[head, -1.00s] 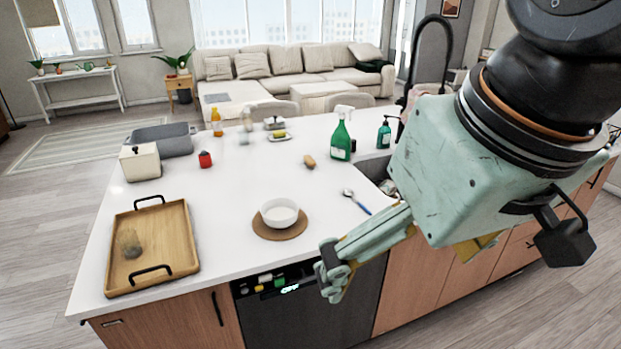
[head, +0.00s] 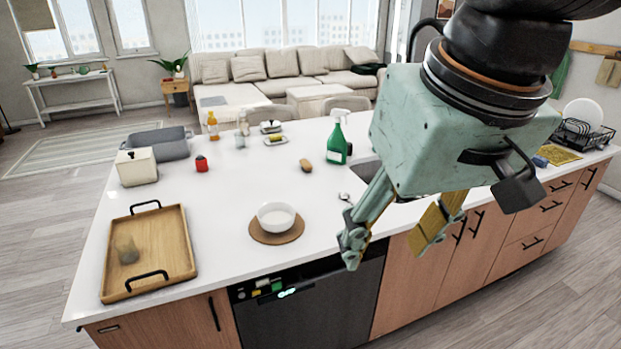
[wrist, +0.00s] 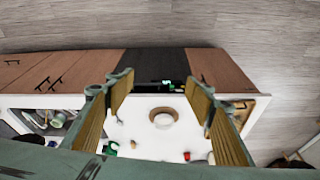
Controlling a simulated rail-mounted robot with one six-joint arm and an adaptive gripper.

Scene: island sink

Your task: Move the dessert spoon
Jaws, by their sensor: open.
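The dessert spoon (head: 345,197) lies on the white island top, right of the white bowl (head: 276,215). Its metal bowl end shows in the head view; its handle is hidden behind my gripper's left finger. My gripper (head: 386,248) hangs with its fingers spread, empty, in front of the island's front edge and nearer the camera than the spoon. In the wrist view my gripper (wrist: 160,88) also shows open, with nothing between the fingers.
The bowl stands on a round brown mat (head: 262,236). A wooden tray (head: 178,225) is at left. A green spray bottle (head: 337,143) and a brown oval item (head: 305,165) stand behind the spoon. The sink (head: 366,172) is partly hidden. A dish rack (head: 583,138) is far right.

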